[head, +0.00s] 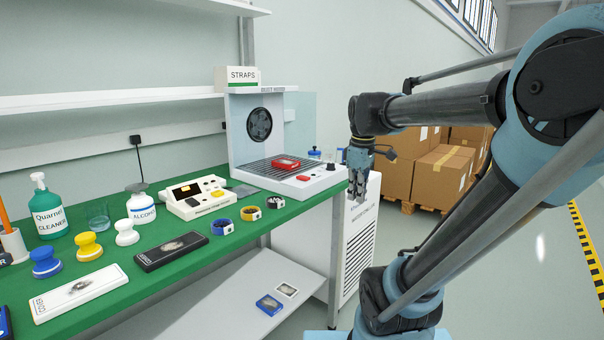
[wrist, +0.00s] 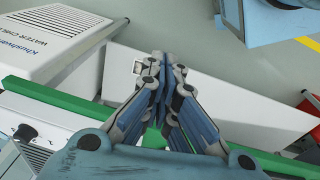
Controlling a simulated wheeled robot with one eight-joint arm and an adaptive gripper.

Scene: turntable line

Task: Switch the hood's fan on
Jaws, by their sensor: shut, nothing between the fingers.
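The fume hood (head: 243,140) stands at the far right end of the green bench, with a round dark fan (head: 259,125) in its back wall. Its white base carries a grille, and its front face has a red button (head: 303,178) and a dark knob (head: 330,166). Whether the fan turns cannot be told. My gripper (head: 357,192) is shut and empty, pointing down just right of the hood's base and apart from it. In the wrist view its fingertips (wrist: 160,60) meet; a white panel with a dark knob (wrist: 25,132), seemingly the hood's, shows at lower left.
A white water chiller (head: 360,235) stands below my gripper beside the bench. Cardboard boxes (head: 438,175) are stacked behind; floor to the right is clear.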

